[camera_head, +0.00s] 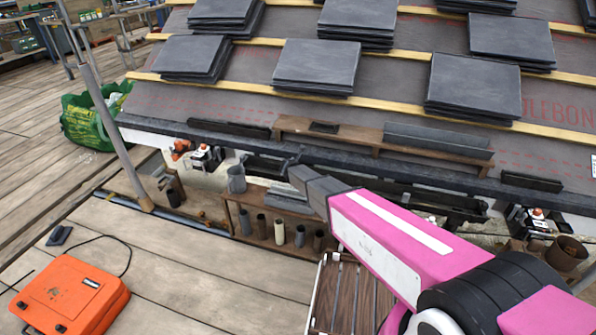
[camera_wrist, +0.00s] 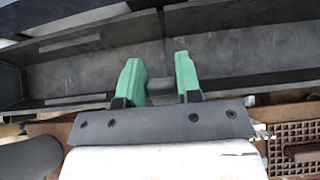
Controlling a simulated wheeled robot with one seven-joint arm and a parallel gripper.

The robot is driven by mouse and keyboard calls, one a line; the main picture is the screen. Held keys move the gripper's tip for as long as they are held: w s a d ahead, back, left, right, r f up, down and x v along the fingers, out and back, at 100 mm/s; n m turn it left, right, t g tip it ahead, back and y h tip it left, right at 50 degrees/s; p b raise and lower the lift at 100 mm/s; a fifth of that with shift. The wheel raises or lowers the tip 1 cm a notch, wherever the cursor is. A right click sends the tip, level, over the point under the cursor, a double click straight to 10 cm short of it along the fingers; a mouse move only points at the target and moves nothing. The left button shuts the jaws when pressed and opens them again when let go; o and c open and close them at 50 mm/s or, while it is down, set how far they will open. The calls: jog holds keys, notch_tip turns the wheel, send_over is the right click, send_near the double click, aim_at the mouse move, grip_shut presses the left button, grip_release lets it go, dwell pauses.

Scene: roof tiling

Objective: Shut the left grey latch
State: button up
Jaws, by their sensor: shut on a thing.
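In the wrist view, my gripper (camera_wrist: 158,66) has its two green fingers on either side of a small dark grey block (camera_wrist: 160,88). The fingers are shut on this block, which looks like the grey latch. Its far end merges with the dark grey trough (camera_wrist: 230,55) behind it, so I cannot tell its angle. In the head view, my pink and white arm reaches to the eave of the roof. The fingers and the latch cannot be made out there.
Stacks of slates (camera_head: 317,66) lie on the battens above. A wooden rack (camera_head: 285,212) with tubes and a grey jug (camera_head: 236,180) stands under the eave. An orange case (camera_head: 75,298) and a green bag (camera_head: 95,118) are at the left.

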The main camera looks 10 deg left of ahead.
jog(key=g, duration=0.1)
jog(key=w+f+g, duration=0.1)
jog(key=g, duration=0.3)
jog(key=shift+w+f, duration=0.35)
jog(key=shift+w, duration=0.05)
jog(key=shift+w+f+g+y, duration=0.15)
jog(key=shift+f+g, duration=0.25)
jog(key=shift+g, duration=0.55)
jog(key=shift+f+g+y, duration=0.15)
jog(key=shift+f+g, duration=0.25)
jog(key=shift+g, duration=0.55)
jog(key=shift+d+f, duration=0.1)
jog(key=o, duration=0.9)
jog(key=r, duration=0.3)
jog(key=s+r, duration=0.1)
jog(key=r, duration=0.6)
jog(key=shift+s+r, duration=0.2)
jog(key=shift+r, duration=0.2)
